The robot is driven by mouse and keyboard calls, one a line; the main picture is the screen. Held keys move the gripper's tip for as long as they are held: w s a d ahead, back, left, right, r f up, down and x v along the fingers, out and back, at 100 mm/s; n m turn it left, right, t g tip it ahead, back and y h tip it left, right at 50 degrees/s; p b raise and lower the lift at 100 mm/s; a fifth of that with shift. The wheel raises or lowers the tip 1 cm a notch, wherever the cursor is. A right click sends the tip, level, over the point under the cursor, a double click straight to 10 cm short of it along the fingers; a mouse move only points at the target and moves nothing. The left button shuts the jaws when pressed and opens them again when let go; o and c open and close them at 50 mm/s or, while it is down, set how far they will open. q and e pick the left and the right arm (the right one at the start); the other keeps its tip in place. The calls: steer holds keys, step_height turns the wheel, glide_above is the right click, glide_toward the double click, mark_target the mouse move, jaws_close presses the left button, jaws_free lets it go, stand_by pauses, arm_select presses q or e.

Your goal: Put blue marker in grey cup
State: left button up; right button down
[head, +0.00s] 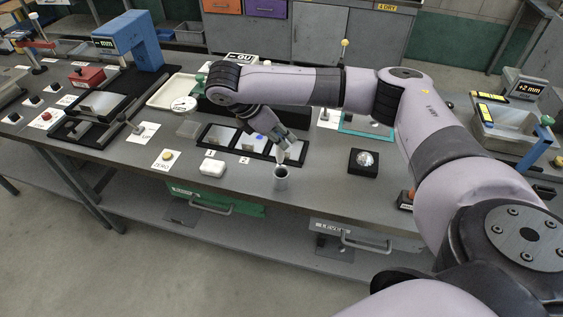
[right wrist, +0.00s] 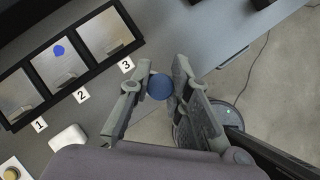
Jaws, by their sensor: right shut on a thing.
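The grey cup (head: 281,178) stands upright near the front edge of the workbench. My right gripper (head: 287,150) is just above it, with fingers pointing down. It is shut on the blue marker, whose round blue end (right wrist: 160,87) shows between the fingers in the right wrist view (right wrist: 160,90). In the head view the fingers mostly hide the marker. A pale piece below the fingertips is close over the cup's mouth; I cannot tell whether it is inside the rim. My left gripper is not in view.
Behind the cup lies a black frame (head: 214,147) with several panels, one with a blue spot. A white block (head: 212,168) is left of the cup. A black box with a shiny dome (head: 364,162) is to the right. The front bench edge is close.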

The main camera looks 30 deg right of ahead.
mark_target(277, 156)
step_height(277, 156, down, 4)
steer(key=shift+s+r+b, duration=0.1)
steer(key=shift+b, duration=0.2)
steer(key=shift+f, duration=0.55)
step_height(277, 156, down, 3)
steer(key=p, duration=0.2)
steer(key=shift+r+p, duration=0.2)
steer(key=shift+p, duration=0.1)
steer(key=shift+f, duration=0.4)
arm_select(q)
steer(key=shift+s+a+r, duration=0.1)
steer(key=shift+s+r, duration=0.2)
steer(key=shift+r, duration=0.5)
arm_select(e)
steer(key=shift+f, duration=0.2)
steer(key=c, duration=1.5)
jaws_free()
steer(key=shift+f, duration=0.1)
